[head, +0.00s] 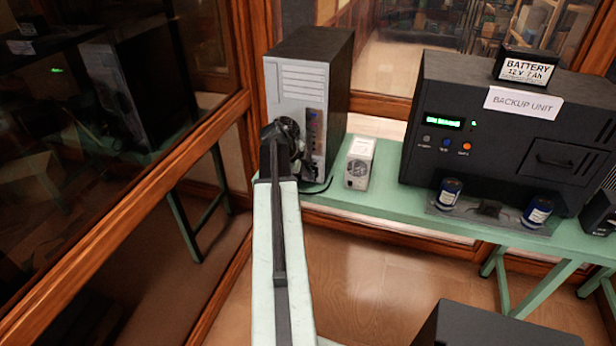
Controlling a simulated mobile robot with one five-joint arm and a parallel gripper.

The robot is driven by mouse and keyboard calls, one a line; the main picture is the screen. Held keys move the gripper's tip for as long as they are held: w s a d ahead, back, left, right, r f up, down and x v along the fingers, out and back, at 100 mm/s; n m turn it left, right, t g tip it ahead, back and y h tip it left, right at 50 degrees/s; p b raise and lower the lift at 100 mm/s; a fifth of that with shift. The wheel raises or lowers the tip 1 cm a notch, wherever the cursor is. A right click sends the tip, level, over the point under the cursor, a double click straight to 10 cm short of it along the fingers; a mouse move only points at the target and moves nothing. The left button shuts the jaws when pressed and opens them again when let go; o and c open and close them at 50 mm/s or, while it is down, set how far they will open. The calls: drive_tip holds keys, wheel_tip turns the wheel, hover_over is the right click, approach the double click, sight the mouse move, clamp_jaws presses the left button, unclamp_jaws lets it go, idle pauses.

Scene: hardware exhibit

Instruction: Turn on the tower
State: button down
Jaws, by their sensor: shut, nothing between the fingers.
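The tower (305,85) is a computer case with a light grey face and dark sides. It stands upright on the left end of a green table. My arm reaches forward from the bottom of the view, and my gripper (294,146) is at the lower part of the tower's grey face. The gripper is shut and empty. It hides part of that face, and I cannot tell whether it touches it. Small coloured ports (315,125) show just right of the gripper. I see no lit light on the tower, and no power switch can be made out.
A small white box with a fan grille (358,165) stands right of the tower. A black backup unit (500,125) with a lit green display carries a battery (525,68). Two dark cans (449,192) stand before it. A wood-framed glass wall (130,190) is close on the left.

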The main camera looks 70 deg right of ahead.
drive_tip(key=shift+f, duration=0.15)
drive_tip(key=shift+d+h+b, duration=0.15)
drive_tip(key=shift+h+b, duration=0.15)
drive_tip(key=shift+b, duration=0.2)
drive_tip(key=shift+r+p, duration=0.85)
drive_tip(key=s+a+p+v, duration=0.1)
drive_tip(key=a+p+v, duration=0.1)
drive_tip(key=p+v, duration=0.8)
drive_tip(key=shift+v, duration=1.05)
